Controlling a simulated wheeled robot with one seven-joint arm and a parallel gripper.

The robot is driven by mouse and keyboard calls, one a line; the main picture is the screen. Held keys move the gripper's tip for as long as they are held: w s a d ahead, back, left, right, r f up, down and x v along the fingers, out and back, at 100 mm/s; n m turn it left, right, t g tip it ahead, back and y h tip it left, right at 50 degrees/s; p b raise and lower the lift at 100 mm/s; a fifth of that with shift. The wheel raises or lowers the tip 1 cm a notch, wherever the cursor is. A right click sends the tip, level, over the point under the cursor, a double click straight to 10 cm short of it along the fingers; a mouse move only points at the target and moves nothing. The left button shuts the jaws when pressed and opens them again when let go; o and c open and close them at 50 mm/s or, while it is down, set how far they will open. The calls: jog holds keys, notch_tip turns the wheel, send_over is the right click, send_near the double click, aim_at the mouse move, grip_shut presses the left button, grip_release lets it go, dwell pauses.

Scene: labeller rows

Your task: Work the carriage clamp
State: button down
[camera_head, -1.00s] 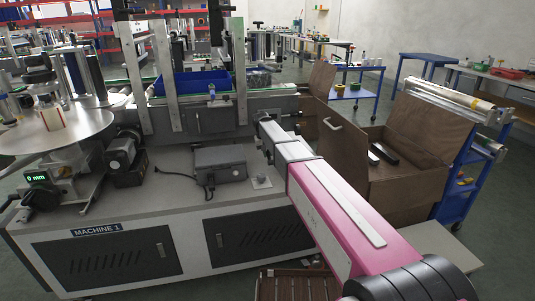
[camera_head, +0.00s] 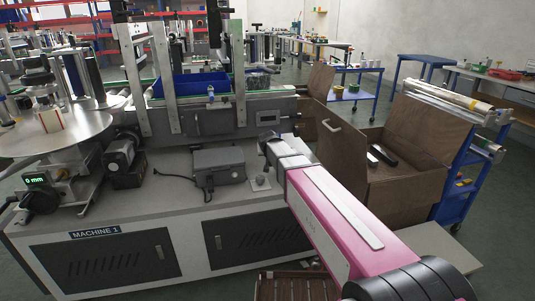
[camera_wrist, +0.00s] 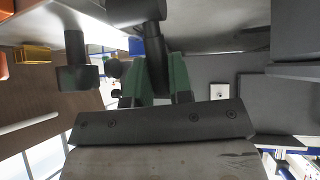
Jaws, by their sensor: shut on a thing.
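In the wrist view, my gripper (camera_wrist: 158,78) has its green-faced fingers closed around a black round handle (camera_wrist: 154,42). The handle joins a dark crossbar at the top of that view, and I take it to be the carriage clamp's. A second black stub (camera_wrist: 75,62) with a wider end hangs to its left, apart from the fingers. In the head view, my arm's end reaches the right end of Machine 1 (camera_head: 110,230), low in front of its conveyor side. The fingers and the handle cannot be made out there.
A grey box (camera_head: 219,165) with a cable and a small knob on a plate (camera_head: 260,182) sit on the machine's top, left of my arm. An open brown wooden box (camera_head: 408,190) stands close on the right. A blue trolley (camera_head: 462,190) is beyond it.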

jog(key=shift+s+d+r+t+y, duration=0.15)
jog(key=shift+s+t, duration=0.35)
jog(key=shift+t, duration=0.4)
jog(key=shift+s+d+f+t+y, duration=0.15)
jog(key=shift+s+t, duration=0.35)
jog(key=shift+t, duration=0.4)
jog(key=shift+r+m, duration=0.1)
jog(key=shift+m, duration=0.2)
jog(key=c, duration=1)
grip_release()
jog(key=shift+c, duration=0.2)
jog(key=v, duration=1.1)
jog(key=shift+d+f, duration=0.15)
jog(key=shift+f, duration=0.1)
